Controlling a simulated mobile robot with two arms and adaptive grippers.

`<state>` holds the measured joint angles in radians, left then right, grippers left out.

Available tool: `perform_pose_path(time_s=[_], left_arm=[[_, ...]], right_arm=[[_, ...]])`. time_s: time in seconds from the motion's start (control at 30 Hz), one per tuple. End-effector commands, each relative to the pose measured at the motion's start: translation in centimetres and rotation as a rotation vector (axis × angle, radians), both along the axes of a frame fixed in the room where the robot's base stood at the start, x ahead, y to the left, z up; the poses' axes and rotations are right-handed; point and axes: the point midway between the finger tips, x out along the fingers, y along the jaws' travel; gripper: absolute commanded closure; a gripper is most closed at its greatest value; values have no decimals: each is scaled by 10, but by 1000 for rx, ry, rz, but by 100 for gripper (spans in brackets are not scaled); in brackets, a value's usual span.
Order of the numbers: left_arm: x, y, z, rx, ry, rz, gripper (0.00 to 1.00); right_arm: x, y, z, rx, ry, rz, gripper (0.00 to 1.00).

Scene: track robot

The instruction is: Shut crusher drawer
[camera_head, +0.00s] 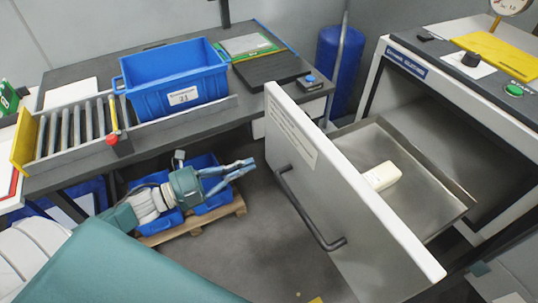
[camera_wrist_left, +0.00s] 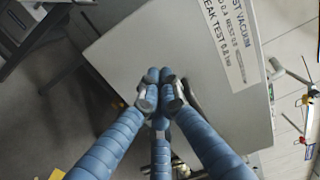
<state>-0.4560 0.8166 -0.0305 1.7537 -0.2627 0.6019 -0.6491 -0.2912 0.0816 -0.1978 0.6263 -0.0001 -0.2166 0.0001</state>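The crusher drawer (camera_head: 350,185) is pulled far out of the crusher (camera_head: 470,100), its pale front panel facing left. A dark bar handle (camera_head: 305,212) runs along the front. A cream-white block (camera_head: 382,176) lies in the metal tray behind the panel. My left gripper (camera_head: 248,166) is left of the panel, apart from it, with its blue fingers pointing toward it. In the left wrist view, the fingertips (camera_wrist_left: 160,92) are drawn together with nothing seen between them, before the lettered panel (camera_wrist_left: 120,48); they partly hide the handle. My right gripper is out of view.
A workbench (camera_head: 220,115) with a blue bin (camera_head: 175,75) on a roller conveyor (camera_head: 75,128) stands on the left. Blue crates (camera_head: 205,165) on a pallet lie below it. A blue cylinder (camera_head: 338,65) stands behind.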

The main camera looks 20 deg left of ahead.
Motion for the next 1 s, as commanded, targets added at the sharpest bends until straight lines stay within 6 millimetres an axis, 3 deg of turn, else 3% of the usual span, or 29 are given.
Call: perform_pose_path(time_s=[0.2, 0.4, 1.0], left_arm=[[34, -26, 3, 0, -2, 1, 100], [52, -39, 1, 0, 0, 3, 100], [59, -45, -1, 0, 0, 2, 100]], right_arm=[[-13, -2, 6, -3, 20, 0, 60], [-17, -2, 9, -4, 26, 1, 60], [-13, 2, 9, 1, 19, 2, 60]])
